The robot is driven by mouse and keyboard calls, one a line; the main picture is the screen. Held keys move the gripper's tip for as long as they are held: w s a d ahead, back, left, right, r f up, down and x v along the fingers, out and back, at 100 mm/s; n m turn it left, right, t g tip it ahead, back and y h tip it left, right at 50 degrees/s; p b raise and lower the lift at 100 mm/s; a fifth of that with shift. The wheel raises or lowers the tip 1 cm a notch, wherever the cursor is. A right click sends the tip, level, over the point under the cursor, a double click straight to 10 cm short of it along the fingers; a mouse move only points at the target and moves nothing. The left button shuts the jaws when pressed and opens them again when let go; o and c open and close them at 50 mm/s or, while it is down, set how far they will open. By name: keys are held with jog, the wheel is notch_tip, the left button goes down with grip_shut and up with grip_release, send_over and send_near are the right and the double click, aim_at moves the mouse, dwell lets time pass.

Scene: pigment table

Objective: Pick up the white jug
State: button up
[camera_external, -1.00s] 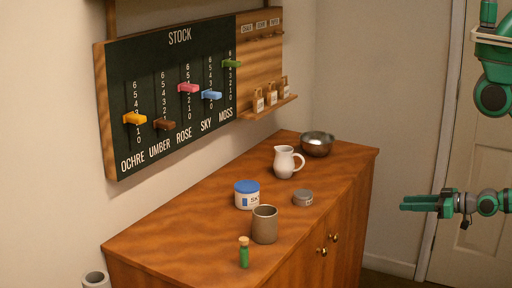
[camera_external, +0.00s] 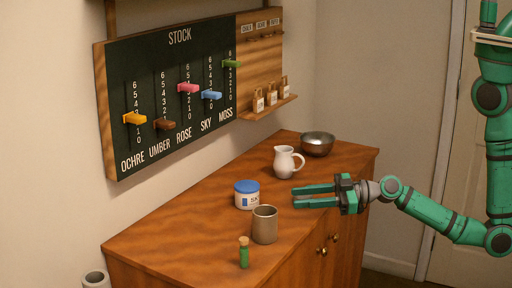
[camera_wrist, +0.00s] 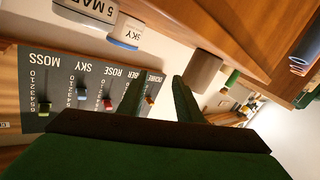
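The white jug (camera_external: 284,163) stands upright on the wooden cabinet top (camera_external: 190,222), its handle to the right. How high the gripper is over the cabinet I cannot tell exactly.
A blue-lidded SKY jar (camera_external: 247,196), a grey-brown cup (camera_external: 264,226) and a green corked bottle (camera_external: 244,254) stand nearer. A metal bowl (camera_external: 317,144) is behind the jug. The STOCK board (camera_external: 165,75) hangs behind.

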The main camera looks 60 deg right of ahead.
jog(key=w+a+r+n+g+y, duration=0.4)
jog(key=w+a+r+n+g, duration=0.3)
jog(key=n, duration=0.4)
jog(key=n+g+h, duration=0.8)
jog(key=n+h, duration=0.5)
jog(key=n, duration=0.3)
send_over(302, 168)
jog(key=shift+w+d+r, duration=0.1)
jog(key=shift+d+r, duration=0.05)
jog(key=shift+r, duration=0.15)
notch_tip(302, 168, down, 11)
jog(key=shift+w+d+r, duration=0.1)
jog(key=shift+d+r, duration=0.05)
jog(key=shift+c, duration=0.4)
grip_shut()
